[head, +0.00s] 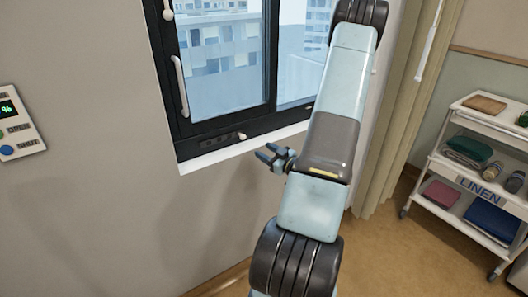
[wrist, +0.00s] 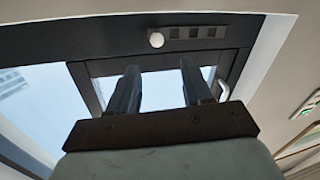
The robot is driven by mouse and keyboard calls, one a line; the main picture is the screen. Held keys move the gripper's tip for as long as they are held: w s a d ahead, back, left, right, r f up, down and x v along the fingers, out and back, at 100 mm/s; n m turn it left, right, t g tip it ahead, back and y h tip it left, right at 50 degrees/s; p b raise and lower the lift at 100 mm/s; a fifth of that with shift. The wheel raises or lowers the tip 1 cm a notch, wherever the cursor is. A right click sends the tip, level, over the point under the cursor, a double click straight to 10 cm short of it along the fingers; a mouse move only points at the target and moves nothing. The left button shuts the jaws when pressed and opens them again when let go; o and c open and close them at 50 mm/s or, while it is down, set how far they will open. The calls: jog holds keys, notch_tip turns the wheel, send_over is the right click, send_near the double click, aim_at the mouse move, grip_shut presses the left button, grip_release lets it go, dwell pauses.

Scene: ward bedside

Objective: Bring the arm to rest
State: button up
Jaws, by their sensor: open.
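My arm rises through the middle of the head view, in front of the window. My gripper (head: 266,156) sticks out to the left of the arm, just below the window's lower frame in the picture. Its two fingers are apart with nothing between them. In the wrist view the gripper (wrist: 160,85) shows two dark fingers, spread, with window glass and dark frame behind them. I cannot tell the exact gap between the gripper and the window frame.
A dark-framed window (head: 225,128) with a pale handle (head: 180,86) is behind the arm. A control panel (head: 18,125) is on the wall at left. A white linen cart (head: 463,182) with folded cloths stands at right beside a beige curtain (head: 402,110). Floor between is clear.

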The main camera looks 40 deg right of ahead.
dwell(0.4)
jog(key=w+a+r+g+h, duration=0.2)
jog(key=a+r+g+h, duration=0.15)
jog(key=r, duration=0.45)
jog(key=w+a+r+g+h, duration=0.15)
jog(key=a+r+g, duration=0.25)
jog(key=r, duration=0.5)
jog(key=s+a+r+m+g, duration=0.1)
jog(key=s+a+r, duration=0.3)
jog(key=s+a, duration=0.2)
jog(key=s+a+r+m+g+y, duration=0.1)
jog(key=s+a+r+g, duration=0.1)
jog(key=s+a, duration=0.4)
jog(key=s+a+r+m+g+y, duration=0.1)
jog(key=s+a+r, duration=0.4)
jog(key=s, duration=0.6)
jog(key=shift+a+r+m+g, duration=0.3)
jog(key=shift+a+m+g, duration=0.05)
jog(key=shift+a+m, duration=0.15)
jog(key=shift+c, duration=0.7)
